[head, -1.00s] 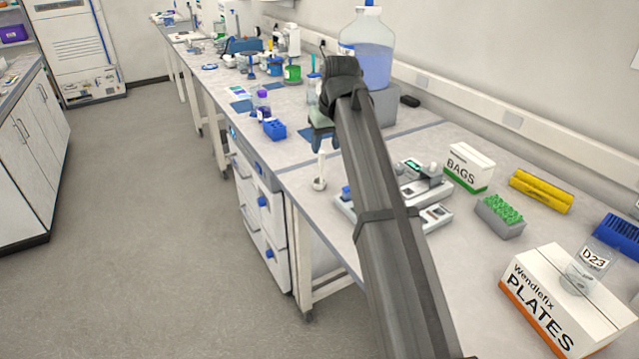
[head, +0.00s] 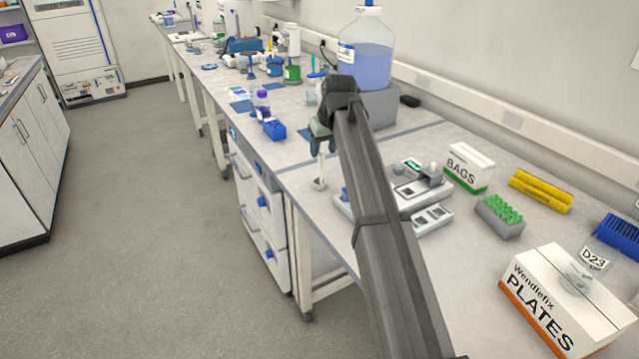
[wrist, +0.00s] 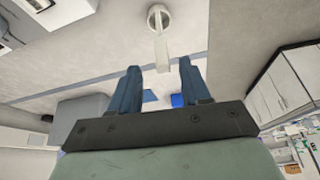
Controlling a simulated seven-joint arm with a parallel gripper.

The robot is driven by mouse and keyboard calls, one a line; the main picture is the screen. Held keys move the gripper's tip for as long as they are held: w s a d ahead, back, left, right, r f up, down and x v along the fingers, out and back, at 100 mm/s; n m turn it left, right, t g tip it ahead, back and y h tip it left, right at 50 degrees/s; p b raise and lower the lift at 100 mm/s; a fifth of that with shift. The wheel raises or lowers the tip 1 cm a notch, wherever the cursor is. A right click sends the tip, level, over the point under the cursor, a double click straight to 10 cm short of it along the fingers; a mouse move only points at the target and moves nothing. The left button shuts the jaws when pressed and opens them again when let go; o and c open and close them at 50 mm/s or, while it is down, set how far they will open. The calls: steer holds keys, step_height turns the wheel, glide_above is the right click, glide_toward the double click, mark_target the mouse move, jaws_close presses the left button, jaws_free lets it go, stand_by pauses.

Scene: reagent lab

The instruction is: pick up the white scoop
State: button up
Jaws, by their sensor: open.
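The white scoop (head: 320,184) is at the near left edge of the bench, bowl down with its handle rising toward my gripper (head: 322,151). My gripper is above it, with its fingers pointing down close to the top of the handle. In the wrist view the round bowl of the scoop (wrist: 158,17) shows at the top, and its pale handle reaches down toward the gap between the two blue fingers of my gripper (wrist: 160,66). The fingers are apart, one on each side of the handle's line. I cannot tell whether the handle tip is between them.
A balance (head: 418,183) stands just right of the scoop. A blue rack (head: 274,129) and a purple-capped bottle (head: 262,104) are farther back along the bench. A large blue-liquid carboy (head: 366,55) stands behind my arm. The bench's left edge is close to the scoop.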

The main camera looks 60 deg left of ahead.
glide_above(320, 182)
steer(key=x, duration=0.2)
steer(key=d+x, duration=0.1)
steer(key=x, duration=0.1)
steer(key=shift+w+a+f, duration=0.2)
steer(key=shift+f, duration=0.35)
jaws_close()
